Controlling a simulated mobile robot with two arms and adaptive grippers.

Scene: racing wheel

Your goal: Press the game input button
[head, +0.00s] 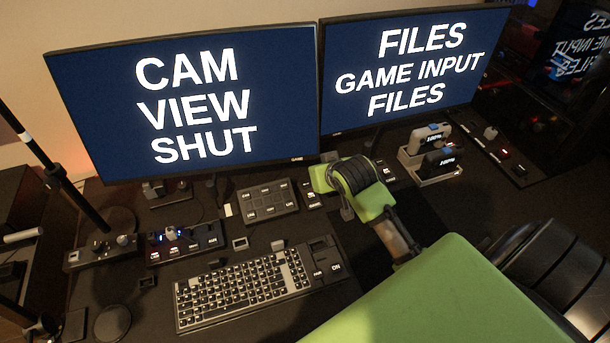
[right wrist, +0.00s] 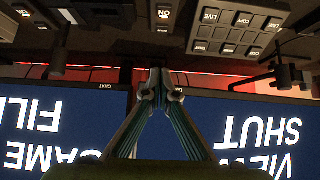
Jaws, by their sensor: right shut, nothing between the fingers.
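The right monitor (head: 410,115) reads "FILES GAME INPUT FILES" and the left monitor (head: 215,165) reads "CAM VIEW SHUT". I cannot pick out which button is the game input one. A pad of several grey keys (head: 268,202) lies below the left monitor; it also shows in the right wrist view (right wrist: 229,32). A small labelled switch block (head: 311,196) stands beside it. My right gripper (right wrist: 158,88) is shut and empty, its tips together, seen against the monitors in the right wrist view. In the head view my green right arm hides its fingertips. My left gripper is out of view.
Another switch strip (head: 491,144) lies further right. The desk between has small gaps.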

